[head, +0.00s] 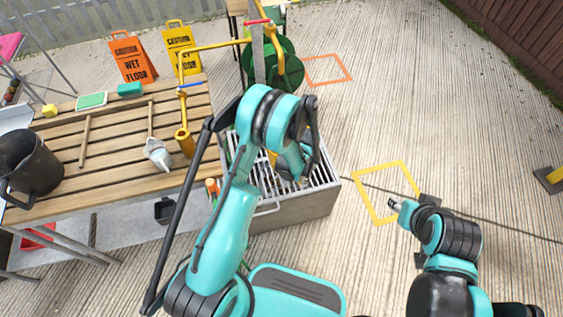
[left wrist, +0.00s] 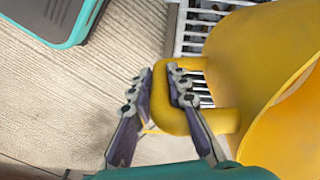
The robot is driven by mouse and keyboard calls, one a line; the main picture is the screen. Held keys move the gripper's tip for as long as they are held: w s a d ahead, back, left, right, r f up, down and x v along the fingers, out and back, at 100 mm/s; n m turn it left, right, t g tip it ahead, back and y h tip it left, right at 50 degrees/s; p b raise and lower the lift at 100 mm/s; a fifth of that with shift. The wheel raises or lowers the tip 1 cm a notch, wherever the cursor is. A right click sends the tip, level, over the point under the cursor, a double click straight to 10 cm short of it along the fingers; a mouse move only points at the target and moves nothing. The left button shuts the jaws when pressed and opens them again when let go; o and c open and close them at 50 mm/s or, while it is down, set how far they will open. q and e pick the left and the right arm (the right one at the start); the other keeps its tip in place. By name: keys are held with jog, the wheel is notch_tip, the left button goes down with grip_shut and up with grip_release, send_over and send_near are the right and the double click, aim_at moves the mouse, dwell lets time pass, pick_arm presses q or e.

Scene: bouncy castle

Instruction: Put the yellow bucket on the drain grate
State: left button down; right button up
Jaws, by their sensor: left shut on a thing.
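The yellow bucket (left wrist: 235,75) fills the right side of the left wrist view. My left gripper (left wrist: 160,82) is shut on its thick looped handle. In the left wrist view, the grate's pale bars (left wrist: 196,28) show behind the bucket. I cannot tell whether the bucket touches the grate. My right gripper (head: 393,203) is right of the grate; its fingers are too small to judge.
A slatted wooden table (head: 110,150) at left holds a dark bucket (head: 30,165), brushes and sponges. Orange (head: 133,58) and yellow (head: 183,50) caution signs stand behind it. A green reel (head: 285,70) stands behind the grate. A yellow floor square (head: 372,212) and open floor lie right.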

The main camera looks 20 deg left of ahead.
pick_arm(q)
jog(key=shift+m, duration=0.5)
jog(key=f, duration=0.2)
jog(key=w+f+b, duration=0.1)
jog(key=f, duration=0.1)
jog(key=w+a+f+b, duration=0.1)
jog(key=w+a+f, duration=0.1)
jog(key=w+a+f+b, duration=0.1)
jog(key=w+a+f, duration=0.1)
jog(key=w, duration=0.1)
jog(key=w+a+f+b, duration=0.1)
jog(key=w+a+f, duration=0.1)
jog(key=a, duration=0.1)
jog(key=shift+w, duration=0.25)
notch_tip(320, 180, down, 4)
jog(key=shift+b, duration=1.15)
jog(key=shift+f, duration=0.1)
jog(key=c, duration=1.5)
grip_release()
jog(key=shift+o, duration=0.2)
